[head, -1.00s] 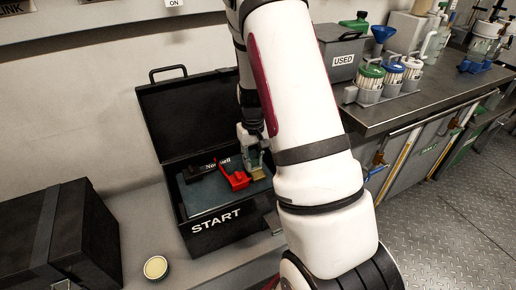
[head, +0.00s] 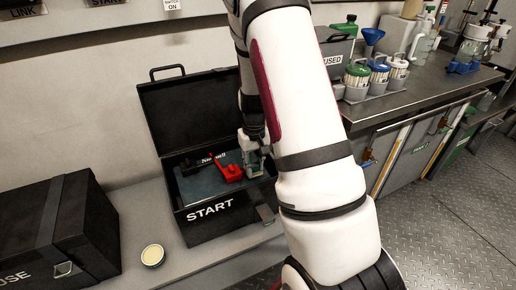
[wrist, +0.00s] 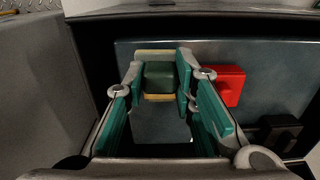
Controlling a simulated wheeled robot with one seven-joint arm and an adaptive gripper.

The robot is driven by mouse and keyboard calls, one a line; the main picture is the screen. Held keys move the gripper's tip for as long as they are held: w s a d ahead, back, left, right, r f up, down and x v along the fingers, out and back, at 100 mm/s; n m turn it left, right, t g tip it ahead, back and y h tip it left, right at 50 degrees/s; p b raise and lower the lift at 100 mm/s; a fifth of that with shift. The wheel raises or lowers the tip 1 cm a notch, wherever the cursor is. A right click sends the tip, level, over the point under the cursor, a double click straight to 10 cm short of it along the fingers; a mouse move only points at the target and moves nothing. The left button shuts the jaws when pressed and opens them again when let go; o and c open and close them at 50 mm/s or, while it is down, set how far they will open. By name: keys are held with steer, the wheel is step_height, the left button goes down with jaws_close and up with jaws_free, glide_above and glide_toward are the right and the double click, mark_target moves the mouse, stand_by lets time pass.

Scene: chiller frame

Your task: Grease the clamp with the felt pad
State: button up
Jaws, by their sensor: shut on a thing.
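My gripper (head: 256,166) reaches down into the right part of the open black START box (head: 212,224). In the wrist view its fingers are shut on a dark green block with pale yellow edges, which looks like the felt pad (wrist: 158,76). The pad is over the box's grey inner surface (wrist: 270,90). A red piece (wrist: 229,84) lies just right of the fingers in the wrist view, and left of the gripper in the head view (head: 230,172). I cannot tell whether it is the clamp. A round tin with cream-coloured contents (head: 153,255) stands outside the box.
The box's raised lid (head: 185,110) stands behind my arm. A black labelled item (head: 203,160) lies beside the red piece. A second black case (head: 50,230) is at left. A metal counter (head: 400,115) at right holds several lidded pots and a USED bin (head: 336,58).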

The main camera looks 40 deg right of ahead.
mark_target(254, 164)
steer(key=shift+w+r, duration=0.2)
steer(key=shift+r, duration=0.95)
steer(key=shift+s+r+p, duration=0.1)
steer(key=shift+r+p, duration=2.25)
steer(key=shift+r, duration=0.45)
